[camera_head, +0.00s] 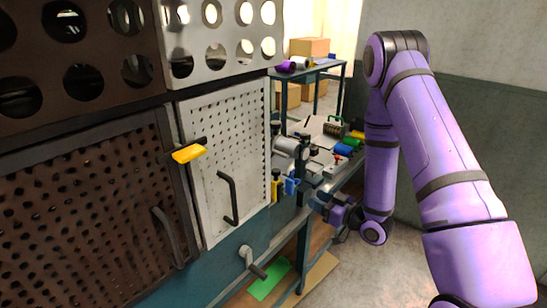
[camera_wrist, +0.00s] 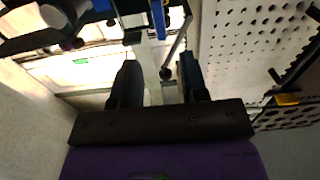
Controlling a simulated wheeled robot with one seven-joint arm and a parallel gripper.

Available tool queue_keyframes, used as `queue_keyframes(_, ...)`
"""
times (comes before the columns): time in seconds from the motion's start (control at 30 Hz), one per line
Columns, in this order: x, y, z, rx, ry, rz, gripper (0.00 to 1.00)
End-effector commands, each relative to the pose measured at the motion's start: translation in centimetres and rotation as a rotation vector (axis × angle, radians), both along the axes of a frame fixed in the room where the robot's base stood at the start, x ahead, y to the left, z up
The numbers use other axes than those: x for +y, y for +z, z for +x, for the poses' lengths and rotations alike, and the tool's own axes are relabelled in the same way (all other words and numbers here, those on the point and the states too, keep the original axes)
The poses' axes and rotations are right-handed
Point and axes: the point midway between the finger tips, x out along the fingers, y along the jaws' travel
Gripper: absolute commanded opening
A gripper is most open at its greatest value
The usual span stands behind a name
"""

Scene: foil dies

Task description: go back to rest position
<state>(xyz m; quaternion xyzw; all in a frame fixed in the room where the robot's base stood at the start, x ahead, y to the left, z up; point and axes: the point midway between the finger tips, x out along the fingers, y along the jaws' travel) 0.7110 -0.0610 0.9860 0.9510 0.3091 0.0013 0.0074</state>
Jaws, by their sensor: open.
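My purple arm comes in from the right in the head view and bends down beside the workbench. My gripper (camera_head: 316,203) is at its end, close to the bench's front edge and right of the white perforated door. In the wrist view my gripper (camera_wrist: 158,78) shows two dark fingers standing apart, with nothing held between them. A thin grey rod with a dark knob (camera_wrist: 166,72) shows between the fingertips; I cannot tell how near it is.
The cabinet's white perforated door (camera_head: 228,140) has a dark handle and a yellow latch (camera_head: 187,153). A grey crank handle (camera_head: 252,262) sticks out below. Blue and yellow clamps (camera_head: 291,186) sit near the gripper. A green sheet (camera_head: 269,278) lies low down. Open floor lies right of the bench.

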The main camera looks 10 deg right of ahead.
Motion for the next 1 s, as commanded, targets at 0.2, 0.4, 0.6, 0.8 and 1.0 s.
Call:
queue_keyframes(0.2,0.0,1.4,1.1,0.017,-0.015,-0.065,0.40)
queue_keyframes(0.4,-0.5,5.1,3.2,0.081,-0.074,-0.221,0.40)
queue_keyframes(0.6,-1.5,9.4,4.2,0.162,-0.165,-0.351,0.40)
queue_keyframes(0.8,-2.6,13.9,3.8,0.256,-0.269,-0.442,0.40)
queue_keyframes(1.0,-3.8,18.4,1.9,0.362,-0.377,-0.496,0.40)
